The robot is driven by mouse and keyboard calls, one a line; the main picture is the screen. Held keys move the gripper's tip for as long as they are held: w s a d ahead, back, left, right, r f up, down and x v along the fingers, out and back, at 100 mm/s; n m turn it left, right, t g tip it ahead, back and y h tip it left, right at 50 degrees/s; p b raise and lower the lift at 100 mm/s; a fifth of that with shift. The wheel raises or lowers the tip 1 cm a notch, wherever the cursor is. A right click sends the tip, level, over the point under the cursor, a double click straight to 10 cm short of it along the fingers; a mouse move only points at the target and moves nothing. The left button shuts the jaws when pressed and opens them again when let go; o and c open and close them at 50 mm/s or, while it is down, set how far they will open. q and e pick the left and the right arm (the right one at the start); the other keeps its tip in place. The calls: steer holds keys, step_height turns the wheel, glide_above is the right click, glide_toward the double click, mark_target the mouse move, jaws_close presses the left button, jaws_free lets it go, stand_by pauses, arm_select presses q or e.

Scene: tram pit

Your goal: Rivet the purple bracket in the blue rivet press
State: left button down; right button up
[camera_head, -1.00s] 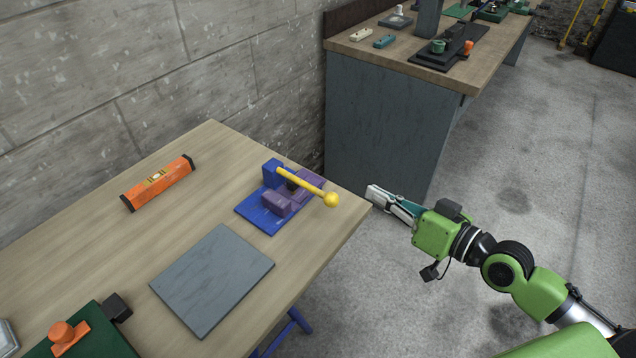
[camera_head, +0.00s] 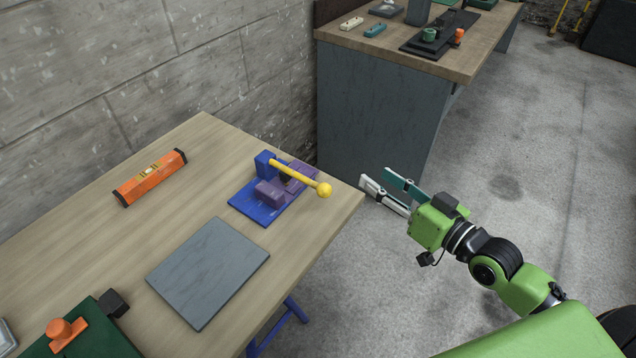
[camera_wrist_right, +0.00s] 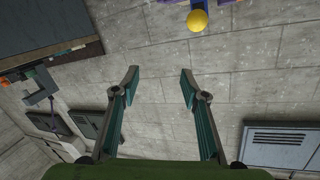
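The blue rivet press (camera_head: 246,200) stands near the right corner of the wooden table. Its yellow lever with a ball end (camera_head: 324,189) reaches out to the right. The purple bracket (camera_head: 270,193) appears to sit in the press, with purple parts on both sides of the lever; the lever hides some of it. My right gripper (camera_head: 372,175) is open and empty, beyond the table's right edge and apart from the lever ball. In the right wrist view its fingers (camera_wrist_right: 158,78) are spread, and the yellow ball (camera_wrist_right: 197,20) shows at the top. My left gripper is not in view.
A grey plate (camera_head: 208,272) lies on the wooden table (camera_head: 190,140) in front of the press. An orange spirit level (camera_head: 150,177) lies behind it. A green block with an orange knob (camera_head: 90,340) is at lower left. A grey-sided bench (camera_head: 380,110) stands behind my right gripper.

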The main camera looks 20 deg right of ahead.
steer(key=d, duration=0.1)
steer(key=n+y+p, duration=0.2)
steer(key=n, duration=0.5)
glide_toward(330, 194)
steer(key=shift+t, duration=0.3)
steer(key=p+x, duration=0.1)
steer(key=x, duration=0.5)
steer(key=p+x, duration=0.1)
steer(key=x, duration=0.5)
steer(key=shift+s+f, duration=0.1)
steer(key=shift+f, duration=0.15)
jaws_close()
